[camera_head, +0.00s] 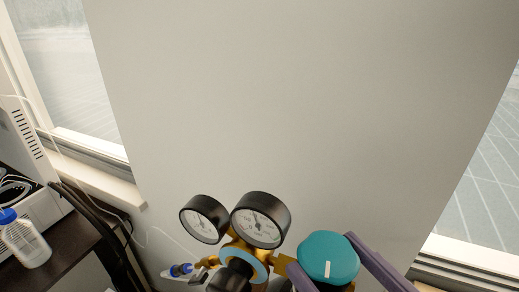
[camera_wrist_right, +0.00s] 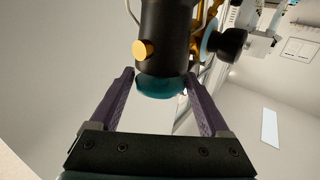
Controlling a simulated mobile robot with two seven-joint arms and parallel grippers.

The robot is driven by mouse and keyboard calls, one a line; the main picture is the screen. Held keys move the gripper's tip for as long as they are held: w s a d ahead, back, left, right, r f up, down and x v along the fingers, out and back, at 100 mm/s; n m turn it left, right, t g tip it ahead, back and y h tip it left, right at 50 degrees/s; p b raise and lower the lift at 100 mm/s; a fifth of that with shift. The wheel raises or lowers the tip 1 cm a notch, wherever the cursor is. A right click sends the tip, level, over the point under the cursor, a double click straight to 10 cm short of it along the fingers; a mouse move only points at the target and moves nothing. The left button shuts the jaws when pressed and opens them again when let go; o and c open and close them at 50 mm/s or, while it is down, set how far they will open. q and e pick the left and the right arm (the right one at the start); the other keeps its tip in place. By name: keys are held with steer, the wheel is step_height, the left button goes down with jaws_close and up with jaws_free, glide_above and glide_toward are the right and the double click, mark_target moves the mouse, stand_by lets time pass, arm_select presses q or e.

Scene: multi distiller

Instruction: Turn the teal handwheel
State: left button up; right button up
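The teal handwheel (camera_head: 328,257) is a round knob with a white mark, at the bottom right of the head view on the brass regulator. It also shows in the wrist view (camera_wrist_right: 160,87), under a black cylindrical body. My right gripper (camera_head: 323,258) has its purple fingers on either side of the handwheel. In the wrist view the fingers (camera_wrist_right: 160,80) stand apart, with narrow gaps seeming to remain beside the wheel; I cannot tell whether either touches it. My left gripper is not in view.
Two pressure gauges (camera_head: 260,220) and a black knob (camera_head: 231,276) with a light blue ring sit left of the handwheel. A dark table (camera_head: 75,245) at the left holds a blue-capped bottle (camera_head: 25,243). A plain wall panel (camera_head: 290,110) stands behind.

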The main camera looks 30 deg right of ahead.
steer(key=shift+o, duration=1.4)
steer(key=shift+s+f, duration=0.1)
steer(key=shift+s, duration=0.2)
steer(key=s+b, duration=0.4)
steer(key=s, duration=0.5)
steer(key=shift+s+d, duration=0.15)
steer(key=shift+d, duration=0.05)
